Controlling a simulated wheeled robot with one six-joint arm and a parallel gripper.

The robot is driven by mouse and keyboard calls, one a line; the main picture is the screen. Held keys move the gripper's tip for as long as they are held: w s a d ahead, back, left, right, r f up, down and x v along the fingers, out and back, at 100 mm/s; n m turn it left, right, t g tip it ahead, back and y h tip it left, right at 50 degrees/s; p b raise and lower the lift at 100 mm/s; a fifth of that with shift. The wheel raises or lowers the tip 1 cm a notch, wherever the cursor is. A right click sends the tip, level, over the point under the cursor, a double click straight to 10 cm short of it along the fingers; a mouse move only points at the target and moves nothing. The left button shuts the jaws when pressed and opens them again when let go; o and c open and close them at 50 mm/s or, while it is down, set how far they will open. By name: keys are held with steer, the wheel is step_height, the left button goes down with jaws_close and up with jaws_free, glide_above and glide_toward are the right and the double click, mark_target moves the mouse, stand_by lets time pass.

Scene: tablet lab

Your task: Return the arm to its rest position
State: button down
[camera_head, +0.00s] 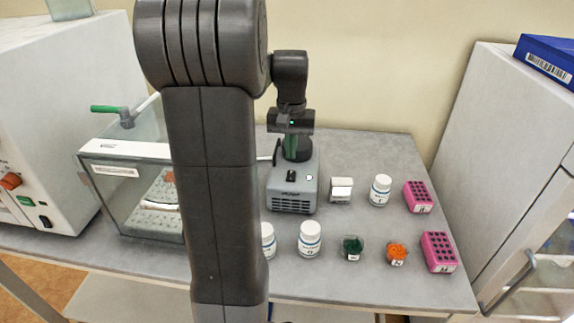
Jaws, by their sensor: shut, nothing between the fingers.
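My arm (212,150) rises through the left middle of the head view and bends at the top. My gripper (291,128) hangs from the wrist, pointing down, in front of the back wall and above the grey bench device (292,190) in the picture. It is shut with nothing seen in it. Its fingertips are small and partly merge with the dark round top of the device, so I cannot tell the gap between them.
A glass-walled box (110,190) stands left, partly behind my arm. The bench's back right (370,150) is clear.

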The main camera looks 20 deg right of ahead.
mark_target(291, 178)
steer(key=shift+f, duration=0.1)
step_height(291, 178, down, 7)
steer(key=b, duration=0.6)
steer(key=shift+r, duration=0.2)
steer(key=shift+r, duration=0.1)
